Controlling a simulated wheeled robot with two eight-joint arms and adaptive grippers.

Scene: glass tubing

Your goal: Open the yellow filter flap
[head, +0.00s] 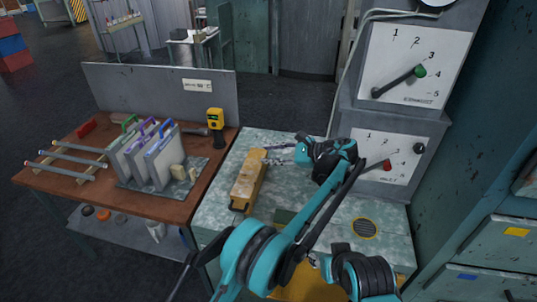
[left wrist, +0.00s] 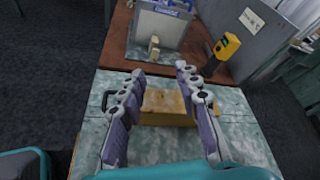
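The yellow filter flap (head: 249,180) is a worn yellow block on top of the mottled grey-green cabinet (head: 213,213), near its left edge. It looks closed. A dark handle (head: 238,206) shows at its near end. The left wrist view shows the yellow flap (left wrist: 168,104) between and beyond my fingers, with the dark handle (left wrist: 108,98) at its left end. My left gripper (head: 270,155) is open and empty, with its fingers pointing left near the flap's far end. The fingers (left wrist: 160,72) are spread apart in the left wrist view. My right gripper is out of view.
A brown bench (head: 140,205) at left holds panels with coloured handles (head: 160,160), glass tubes (head: 65,160) and a yellow handheld device (head: 215,120). Dial boxes (head: 415,62) stand behind right. A round yellow-rimmed grille (head: 364,228) lies on the cabinet top. Drawers (head: 495,250) flank the right.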

